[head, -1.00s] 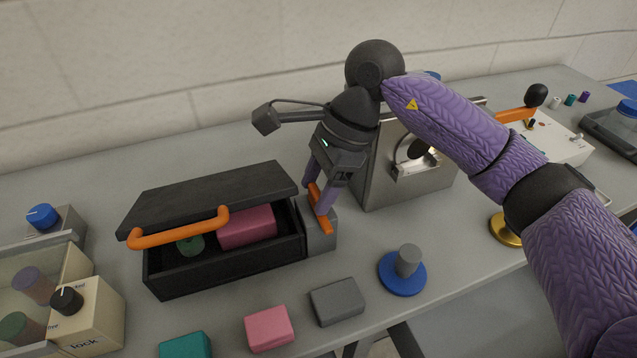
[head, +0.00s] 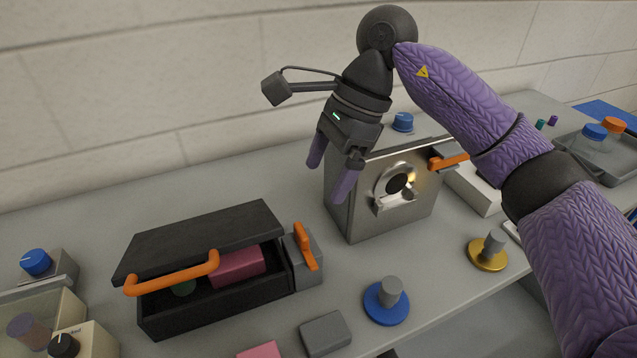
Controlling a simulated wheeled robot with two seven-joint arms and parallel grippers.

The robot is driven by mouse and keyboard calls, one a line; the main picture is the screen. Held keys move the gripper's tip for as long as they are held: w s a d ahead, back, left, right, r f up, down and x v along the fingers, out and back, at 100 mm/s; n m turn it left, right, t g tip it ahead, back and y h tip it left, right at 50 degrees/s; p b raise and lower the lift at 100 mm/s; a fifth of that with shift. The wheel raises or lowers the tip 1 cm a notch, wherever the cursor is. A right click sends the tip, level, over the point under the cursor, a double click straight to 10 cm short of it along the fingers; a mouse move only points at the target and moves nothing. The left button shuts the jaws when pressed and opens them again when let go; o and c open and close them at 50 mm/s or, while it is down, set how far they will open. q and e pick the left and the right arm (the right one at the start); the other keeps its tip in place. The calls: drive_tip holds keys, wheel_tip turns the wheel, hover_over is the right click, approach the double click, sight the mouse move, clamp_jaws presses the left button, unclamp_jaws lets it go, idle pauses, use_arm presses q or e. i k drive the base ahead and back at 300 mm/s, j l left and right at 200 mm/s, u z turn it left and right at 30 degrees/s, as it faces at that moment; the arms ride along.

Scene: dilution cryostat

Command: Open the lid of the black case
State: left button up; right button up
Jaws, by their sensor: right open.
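The black case (head: 215,305) stands on the grey bench at the left. Its lid (head: 200,238) is tilted partly up, with a gap at the front, and bears an orange bar handle (head: 172,280). A grey block with an orange lever (head: 305,246) adjoins the case's right side. My right gripper (head: 330,172) is open and empty, above and to the right of that lever, in front of the metal box. My left gripper is not in view.
The metal box (head: 360,220) with a round port stands right of the case. A blue disc with a grey peg (head: 386,302), a grey block (head: 325,333) and a gold disc (head: 487,256) are in front. A lock box (head: 85,345) is at the left.

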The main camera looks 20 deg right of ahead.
sight(154, 252)
drive_tip(key=k+j, duration=0.25)
drive_tip(key=k, duration=0.2)
drive_tip(key=k+j, duration=0.3)
drive_tip(key=k, duration=0.2)
